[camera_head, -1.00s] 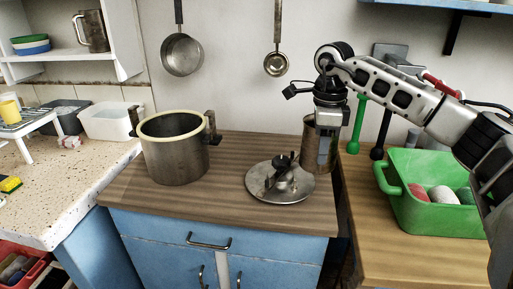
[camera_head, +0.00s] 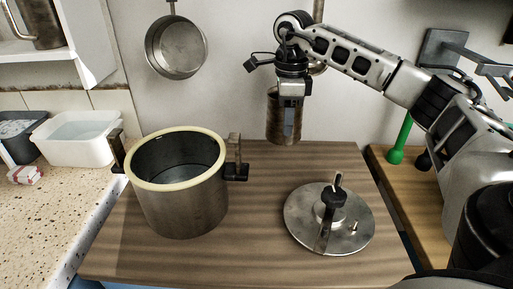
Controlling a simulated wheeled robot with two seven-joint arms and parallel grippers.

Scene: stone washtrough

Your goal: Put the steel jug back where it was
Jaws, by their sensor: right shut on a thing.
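The steel jug (camera_head: 272,120), a brownish, worn metal cylinder, is upright in my right gripper (camera_head: 289,122), behind the counter's middle and close to the wall. The right gripper is shut on it, its finger covering part of the jug's front. The jug's base shows near the back edge of the wooden counter top (camera_head: 255,200); I cannot tell clearly whether it touches or hangs above it. Another metal jug (camera_head: 42,22) stands on the white shelf at the upper left, cut by the frame. My left gripper is not in view.
A large open pot (camera_head: 185,210) with a pale rim stands left of centre. A round metal lid (camera_head: 300,224) lies to its right. A pan (camera_head: 176,48) hangs on the wall. A white tub (camera_head: 85,140) stands on the speckled counter. Bare wood lies between pot and lid.

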